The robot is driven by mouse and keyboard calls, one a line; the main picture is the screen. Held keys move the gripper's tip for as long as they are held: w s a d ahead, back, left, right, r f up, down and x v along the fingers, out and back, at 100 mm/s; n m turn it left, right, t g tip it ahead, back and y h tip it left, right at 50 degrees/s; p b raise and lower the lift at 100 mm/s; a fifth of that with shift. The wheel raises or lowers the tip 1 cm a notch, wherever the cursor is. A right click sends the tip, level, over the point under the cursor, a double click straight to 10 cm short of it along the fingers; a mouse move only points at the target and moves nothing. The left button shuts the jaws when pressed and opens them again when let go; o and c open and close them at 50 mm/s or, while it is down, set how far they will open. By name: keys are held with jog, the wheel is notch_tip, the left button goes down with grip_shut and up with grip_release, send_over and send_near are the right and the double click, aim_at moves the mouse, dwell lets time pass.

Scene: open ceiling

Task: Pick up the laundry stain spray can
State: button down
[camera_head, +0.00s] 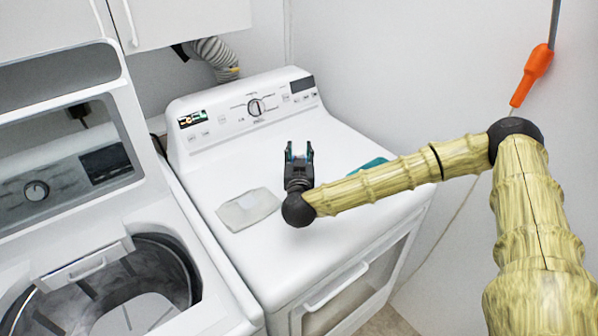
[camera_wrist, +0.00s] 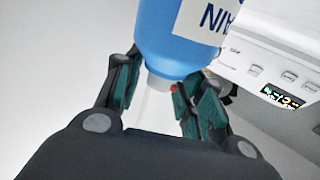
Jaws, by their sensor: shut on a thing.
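The spray can (camera_wrist: 195,38) is blue with a pale label reading "AIN" and a pale narrower end towards my wrist. In the wrist view it sits between the two fingers of my gripper (camera_wrist: 165,78), which is shut on it near that end. The rest of the can runs out of the top of the picture. In the head view my gripper (camera_head: 299,153) is over the top of the white dryer (camera_head: 340,150). The can is not clearly visible there, and I cannot tell whether it touches the dryer.
A pale flat cloth or pouch (camera_head: 248,208) lies on the dryer to the left of my gripper. A teal item (camera_head: 370,165) lies partly behind my arm. An open washer (camera_head: 150,215) stands at left. The dryer's control panel (camera_head: 250,106) rises at the back.

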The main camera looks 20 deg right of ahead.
jog(key=shift+s+f, duration=0.1)
jog(key=shift+f, duration=0.25)
